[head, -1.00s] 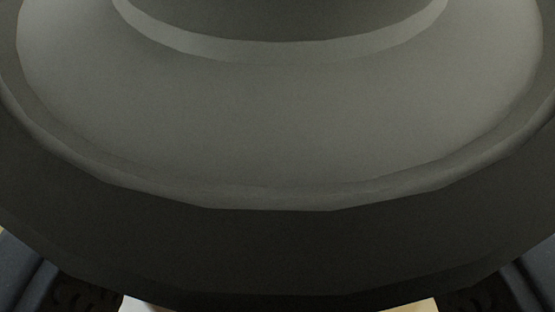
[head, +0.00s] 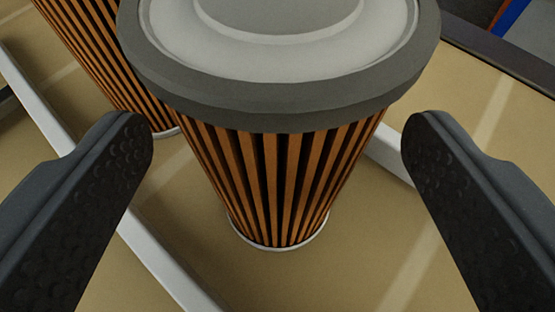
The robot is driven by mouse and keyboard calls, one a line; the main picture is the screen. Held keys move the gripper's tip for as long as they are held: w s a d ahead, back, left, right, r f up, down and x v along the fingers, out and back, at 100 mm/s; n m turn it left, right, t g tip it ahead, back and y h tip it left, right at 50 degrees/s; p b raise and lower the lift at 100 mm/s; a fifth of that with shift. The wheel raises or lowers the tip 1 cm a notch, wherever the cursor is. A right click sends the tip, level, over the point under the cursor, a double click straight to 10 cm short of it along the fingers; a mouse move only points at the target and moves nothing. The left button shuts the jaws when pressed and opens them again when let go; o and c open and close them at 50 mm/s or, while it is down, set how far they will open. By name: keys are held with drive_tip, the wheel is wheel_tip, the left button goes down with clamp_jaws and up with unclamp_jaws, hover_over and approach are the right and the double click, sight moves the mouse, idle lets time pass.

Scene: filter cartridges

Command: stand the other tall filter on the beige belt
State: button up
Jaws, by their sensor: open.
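A tall filter (head: 280,185) with a grey cap and orange and black pleats stands upright on the beige belt (head: 420,240). A second filter (head: 105,70) with the same pleats stands behind it at the upper left; its top is out of view. My gripper (head: 277,135) is open, with one dark finger on each side of the nearer filter. Gaps show between both fingers and this filter, and nothing is held.
A pale rail (head: 140,245) runs diagonally across the belt at the left, and another pale strip (head: 390,155) shows behind the nearer filter at the right. A dark edge (head: 500,60) bounds the belt at the upper right. Bare belt lies at the lower right.

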drive_tip(key=v, duration=0.9)
drive_tip(key=shift+p, duration=0.45)
drive_tip(key=s+a+r+n+t+y, duration=0.1)
drive_tip(key=s+r, duration=0.2)
drive_tip(key=r, duration=0.9)
drive_tip(key=s+a+r+y, duration=0.1)
drive_tip(key=s+r, duration=0.3)
drive_tip(key=r, duration=0.8)
drive_tip(key=s+d+r+t+h, duration=0.1)
drive_tip(key=s+d+r, duration=0.2)
drive_tip(key=s+r, duration=1.1)
drive_tip(key=shift+s+r, duration=0.25)
drive_tip(key=shift+r, duration=0.55)
